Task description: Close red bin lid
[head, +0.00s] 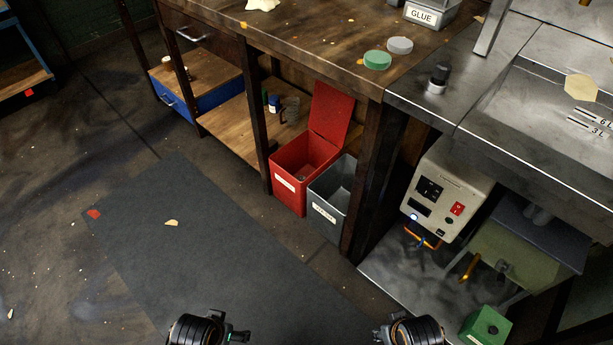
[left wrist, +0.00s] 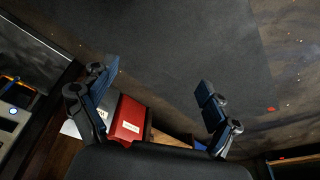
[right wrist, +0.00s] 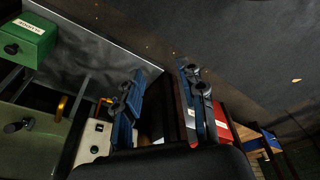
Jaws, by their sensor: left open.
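The red bin (head: 290,183) stands on the floor under the workbench with its front label facing out. Its red lid (head: 332,115) is open, standing up at the back of the bin. The red bin (left wrist: 128,119) also shows between the fingers in the left wrist view, and partly behind a finger in the right wrist view (right wrist: 221,124). My left gripper (left wrist: 160,82) is open and empty, apart from the bin. My right gripper (right wrist: 162,70) is open and empty, apart from the bin. In the head view only my wrists show at the bottom edge.
A grey open bin (head: 325,208) stands close to the red bin's right. A dark bench leg (head: 361,185) is right of it. The workbench top (head: 310,40) overhangs both bins. A beige machine (head: 444,190) stands at right.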

